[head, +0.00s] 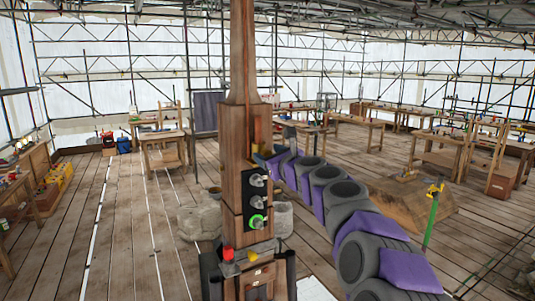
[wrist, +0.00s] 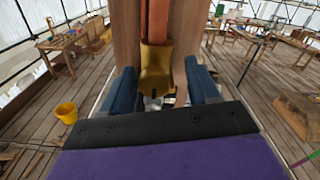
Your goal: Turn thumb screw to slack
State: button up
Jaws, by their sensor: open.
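A wooden spire post (head: 236,140) stands upright in the head view. My arm reaches in from the right to its side, and my gripper (head: 268,160) is there, partly hidden by the post. In the wrist view my gripper (wrist: 160,88) is open, with a blue finger on either side of a brass-yellow fitting (wrist: 156,68) under a copper-coloured rod (wrist: 158,20). The fitting sits in a slot between two wooden cheeks. I cannot tell whether the fingers touch it. I cannot single out the thumb screw with certainty; a small dark part shows at the fitting's lower end.
A black plate (head: 247,203) with several knobs, one ringed green, is on the post's front. Red (head: 227,253) and yellow parts sit at its base. Stone blocks (head: 198,222) stand beside it. A yellow bucket (wrist: 66,112) is on the floor. Workbenches stand farther back; much floor is clear.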

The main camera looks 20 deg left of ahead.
jog(key=shift+a+f, duration=0.1)
jog(key=shift+a, duration=0.05)
jog(key=shift+a, duration=0.35)
jog(key=shift+a+f, duration=0.1)
jog(key=shift+a, duration=0.15)
jog(key=shift+c, duration=1.7)
jog(key=shift+w+d, duration=0.15)
jog(key=shift+d, duration=0.05)
jog(key=shift+c, duration=1.4)
jog(key=c, duration=0.4)
